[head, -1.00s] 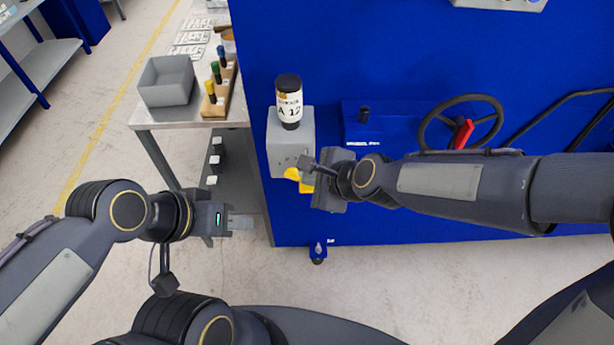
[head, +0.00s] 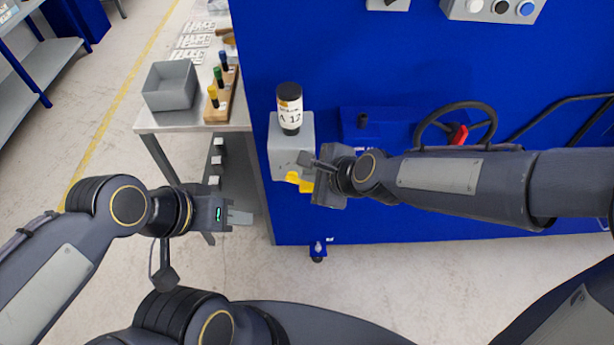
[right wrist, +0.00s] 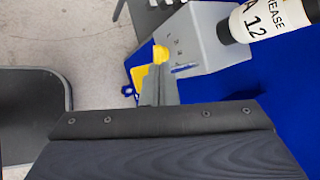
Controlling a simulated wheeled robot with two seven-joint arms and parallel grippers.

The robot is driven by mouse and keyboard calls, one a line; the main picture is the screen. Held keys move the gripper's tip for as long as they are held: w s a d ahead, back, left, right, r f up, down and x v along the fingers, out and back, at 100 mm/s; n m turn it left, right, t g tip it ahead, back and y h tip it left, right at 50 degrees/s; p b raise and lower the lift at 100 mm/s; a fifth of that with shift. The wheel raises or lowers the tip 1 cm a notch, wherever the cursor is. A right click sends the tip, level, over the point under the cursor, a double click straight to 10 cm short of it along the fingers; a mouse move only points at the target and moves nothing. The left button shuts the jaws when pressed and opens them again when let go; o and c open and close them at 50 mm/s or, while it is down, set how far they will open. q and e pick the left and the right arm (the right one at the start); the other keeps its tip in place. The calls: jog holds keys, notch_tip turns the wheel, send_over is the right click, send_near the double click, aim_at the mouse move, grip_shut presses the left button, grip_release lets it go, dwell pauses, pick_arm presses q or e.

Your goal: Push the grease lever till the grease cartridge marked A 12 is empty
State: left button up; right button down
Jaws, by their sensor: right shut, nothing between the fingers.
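The grease cartridge (head: 289,108) marked A 12 stands upright, black-capped, on the grey pump housing (head: 284,155) on the blue machine's left end. In the right wrist view the cartridge (right wrist: 262,22) leans in at the upper right. The yellow grease lever (head: 298,182) projects below the housing's front; it shows in the right wrist view (right wrist: 145,72) just beyond the fingertips. My right gripper (head: 313,182) is shut and empty beside the lever; I cannot tell if they touch. My left gripper (head: 238,217) hangs in front of the table, away from the lever; its finger gap is not clear.
The blue machine (head: 400,215) carries a handwheel (head: 455,125) with a red handle and a control box (head: 492,10). At left, a metal table (head: 190,118) holds a grey bin (head: 170,87) and a wooden rack (head: 222,98). Floor in front is clear.

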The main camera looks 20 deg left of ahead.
jog(key=shift+r, duration=0.15)
notch_tip(320, 180, up, 5)
jog(key=p, duration=0.5)
jog(key=shift+r, duration=0.1)
dwell(0.3)
dwell(0.5)
